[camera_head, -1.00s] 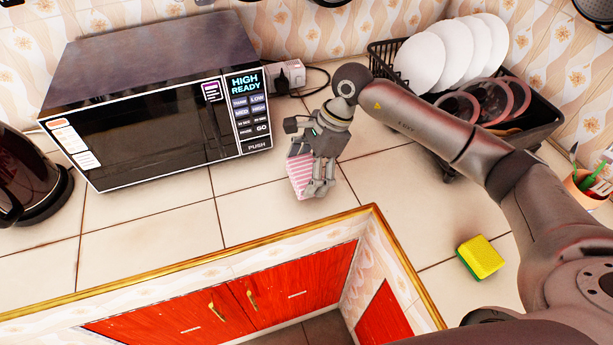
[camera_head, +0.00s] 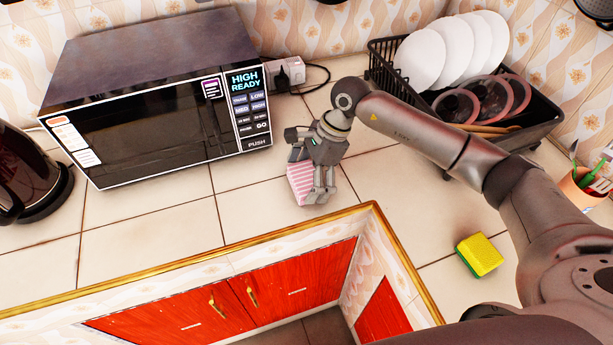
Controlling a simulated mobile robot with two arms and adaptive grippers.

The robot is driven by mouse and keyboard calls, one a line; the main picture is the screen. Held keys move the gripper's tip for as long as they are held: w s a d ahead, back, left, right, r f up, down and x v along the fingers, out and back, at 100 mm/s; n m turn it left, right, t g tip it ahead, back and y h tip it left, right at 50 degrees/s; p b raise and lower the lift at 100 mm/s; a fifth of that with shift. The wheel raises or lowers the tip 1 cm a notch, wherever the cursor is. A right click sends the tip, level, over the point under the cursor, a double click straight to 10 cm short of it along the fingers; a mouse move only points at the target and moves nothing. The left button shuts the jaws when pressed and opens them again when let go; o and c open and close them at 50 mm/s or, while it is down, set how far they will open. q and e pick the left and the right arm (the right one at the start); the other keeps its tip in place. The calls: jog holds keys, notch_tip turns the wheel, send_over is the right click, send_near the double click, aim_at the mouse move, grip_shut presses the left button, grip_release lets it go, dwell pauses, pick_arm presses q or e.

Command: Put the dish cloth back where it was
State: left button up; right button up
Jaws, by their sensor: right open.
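The dish cloth (camera_head: 299,181), pink and white striped, lies on the tiled counter right of the microwave, near the counter's front edge. My right gripper (camera_head: 319,196) is over the cloth's right side, pointing down, and hides part of it. Its jaws are open. I cannot tell whether the fingertips touch the cloth. My left gripper is not in view.
The microwave (camera_head: 150,120) stands left of the gripper, with a kettle (camera_head: 25,180) at far left. A black dish rack (camera_head: 540,125) with plates is at the back right. A sponge (camera_head: 479,256) lies at front right. The counter between (camera_head: 400,195) is clear.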

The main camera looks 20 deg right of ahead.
jog(key=shift+r+p, duration=0.25)
jog(key=shift+p, duration=0.05)
jog(key=b+v, duration=0.2)
jog(key=v, duration=1)
jog(key=shift+a+f, duration=0.1)
jog(key=shift+f, duration=0.05)
